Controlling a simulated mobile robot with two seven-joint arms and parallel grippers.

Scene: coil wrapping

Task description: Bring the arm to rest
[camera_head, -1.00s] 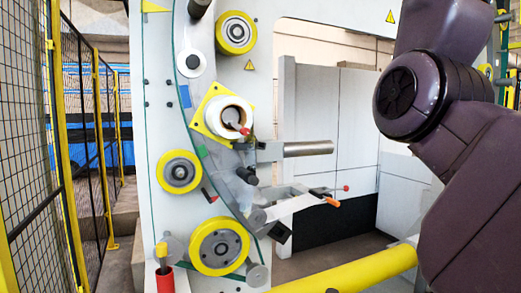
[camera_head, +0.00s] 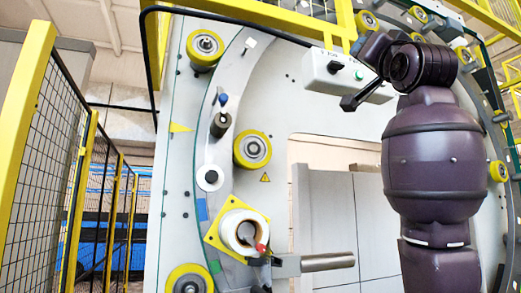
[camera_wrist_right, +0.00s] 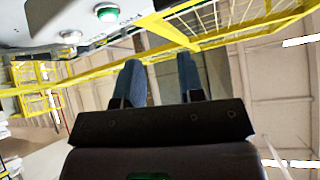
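My right arm (camera_head: 430,160) stands upright at the right in the head view, its forearm bent toward the control box. In the right wrist view my right gripper (camera_wrist_right: 159,62) has two blue fingers standing apart with nothing between them. It is open and empty. In the head view the hand is close to the control box; whether it touches cannot be told. My left gripper is not in view.
The white control box (camera_head: 345,78) with a green button hangs on the machine. The wrapping machine (camera_head: 180,130) carries several yellow rollers and a white roll (camera_head: 243,232) on a yellow plate. A yellow-framed mesh fence (camera_head: 75,130) stands at the left. Yellow railings run overhead.

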